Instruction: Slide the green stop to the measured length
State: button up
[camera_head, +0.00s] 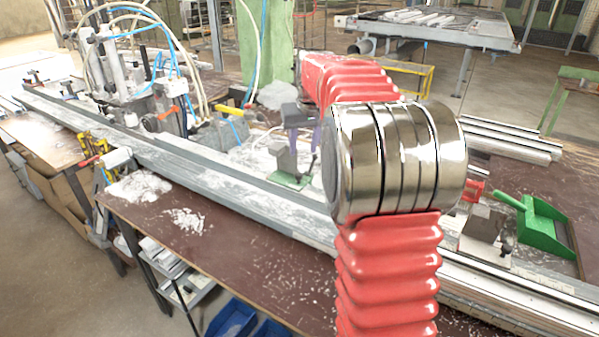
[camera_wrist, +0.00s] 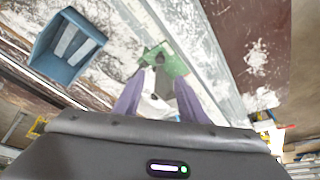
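The green stop (camera_head: 290,180), a grey block on a green base plate, sits at the long grey profile rail (camera_head: 230,185) in the middle of the bench. In the wrist view the green stop (camera_wrist: 178,64) lies just beyond my fingertips. My gripper (camera_wrist: 161,80) has two purple fingers, spread apart, with the stop's grey part showing between their tips. Contact with it cannot be told. In the head view my gripper (camera_head: 303,128) is just above the stop, partly hidden by my red arm.
A second grey block (camera_head: 484,232) with a red part stands on the right, beside a green dustpan (camera_head: 543,226). White shavings (camera_head: 140,187) lie on the brown bench. A machine with hoses (camera_head: 135,75) stands at left. A blue bin (camera_wrist: 67,48) shows in the wrist view.

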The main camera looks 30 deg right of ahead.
aim_at(299, 174)
jog(key=x, duration=1.3)
jog(key=shift+s, duration=0.1)
jog(key=shift+c, duration=0.7)
grip_shut()
